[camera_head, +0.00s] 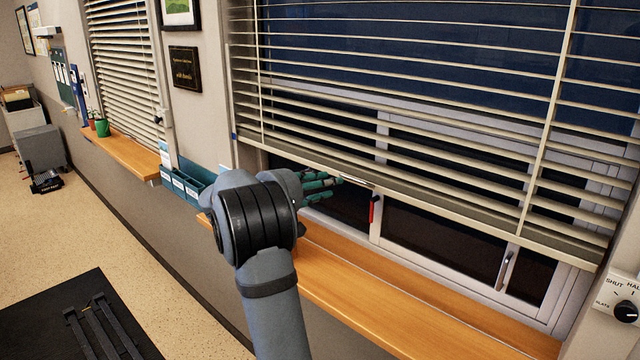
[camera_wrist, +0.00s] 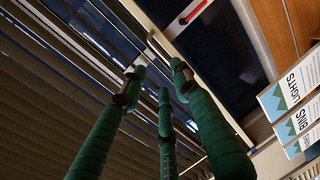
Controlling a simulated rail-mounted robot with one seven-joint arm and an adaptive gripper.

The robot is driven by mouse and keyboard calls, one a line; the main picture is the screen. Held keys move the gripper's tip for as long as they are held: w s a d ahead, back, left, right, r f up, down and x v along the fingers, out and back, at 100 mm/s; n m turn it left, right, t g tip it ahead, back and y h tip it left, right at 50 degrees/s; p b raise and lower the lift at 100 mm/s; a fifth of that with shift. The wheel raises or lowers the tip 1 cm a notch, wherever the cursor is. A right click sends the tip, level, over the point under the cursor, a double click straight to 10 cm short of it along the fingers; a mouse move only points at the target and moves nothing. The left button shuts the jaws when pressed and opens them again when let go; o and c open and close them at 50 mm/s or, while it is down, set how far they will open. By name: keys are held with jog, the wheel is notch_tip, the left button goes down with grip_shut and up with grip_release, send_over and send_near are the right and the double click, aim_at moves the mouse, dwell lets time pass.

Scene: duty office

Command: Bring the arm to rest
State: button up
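My arm (camera_head: 265,235) reaches up from the bottom of the head view toward the window. My gripper (camera_head: 322,187) has green fingers and is beside the lower edge of the near blind (camera_head: 450,205), partly hidden behind my own wrist. In the wrist view the fingers of my gripper (camera_wrist: 157,82) are spread apart with nothing between them. A thin metal handle on the blind's bottom rail (camera_head: 355,182) is close to the fingertips; whether they touch it I cannot tell.
A wooden sill (camera_head: 400,310) runs below the window. A red window handle (camera_head: 376,209) is right of my gripper. A knob panel (camera_head: 622,305) is at far right. A black mat (camera_head: 40,320) lies on the open floor.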

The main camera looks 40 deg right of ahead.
aim_at(354, 179)
jog(key=shift+d, duration=0.1)
jog(key=x, duration=1.2)
jog(key=shift+w+f, duration=0.1)
